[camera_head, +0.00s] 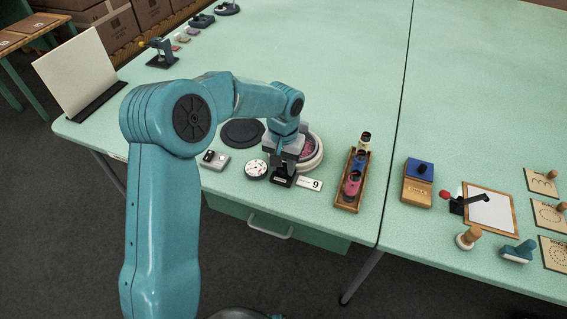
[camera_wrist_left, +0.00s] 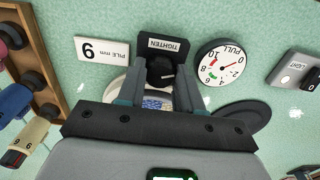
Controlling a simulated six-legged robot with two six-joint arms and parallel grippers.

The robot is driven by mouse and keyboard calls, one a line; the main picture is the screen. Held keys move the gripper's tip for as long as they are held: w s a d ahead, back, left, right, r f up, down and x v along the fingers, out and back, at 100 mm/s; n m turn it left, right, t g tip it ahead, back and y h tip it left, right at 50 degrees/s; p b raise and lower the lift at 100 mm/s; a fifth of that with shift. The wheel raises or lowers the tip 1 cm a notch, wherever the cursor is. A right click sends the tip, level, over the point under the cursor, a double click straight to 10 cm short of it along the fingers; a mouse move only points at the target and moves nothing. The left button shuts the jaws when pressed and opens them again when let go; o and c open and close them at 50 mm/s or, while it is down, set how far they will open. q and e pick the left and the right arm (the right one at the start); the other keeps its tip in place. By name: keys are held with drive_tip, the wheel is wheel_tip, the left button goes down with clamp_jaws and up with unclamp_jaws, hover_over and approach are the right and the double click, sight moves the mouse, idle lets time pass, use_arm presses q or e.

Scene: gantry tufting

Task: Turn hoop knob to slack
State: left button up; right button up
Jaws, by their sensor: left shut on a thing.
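The dark round hoop knob (camera_wrist_left: 158,72) sits on a black base marked TIGHTEN (camera_wrist_left: 162,45) in the left wrist view. My left gripper (camera_wrist_left: 160,80) is shut on the knob, one finger on each side. In the head view my left gripper (camera_head: 286,160) reaches down over the black base (camera_head: 281,181), and the knob is mostly hidden by it. The round hoop (camera_head: 318,156) with a pale rim is just behind the gripper and partly covered. My right gripper is in neither view.
A white PULL dial (camera_head: 255,168) and a grey LIGHT switch box (camera_head: 215,160) stand left of the knob. A wooden tray (camera_head: 346,207) of yarn cones stands further right. A dark disc (camera_head: 242,131) lies behind the dial.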

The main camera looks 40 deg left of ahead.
sight(283, 167)
use_arm(q)
drive_tip(key=shift+f+n+b, duration=0.1)
drive_tip(key=shift+n+b, duration=0.3)
drive_tip(key=shift+n, duration=1)
drive_tip(key=o, duration=1)
drive_tip(key=shift+o, duration=0.2)
wheel_tip(283, 167, up, 17)
drive_tip(key=p, duration=0.1)
drive_tip(key=shift+f, duration=0.2)
drive_tip(key=shift+s, duration=0.15)
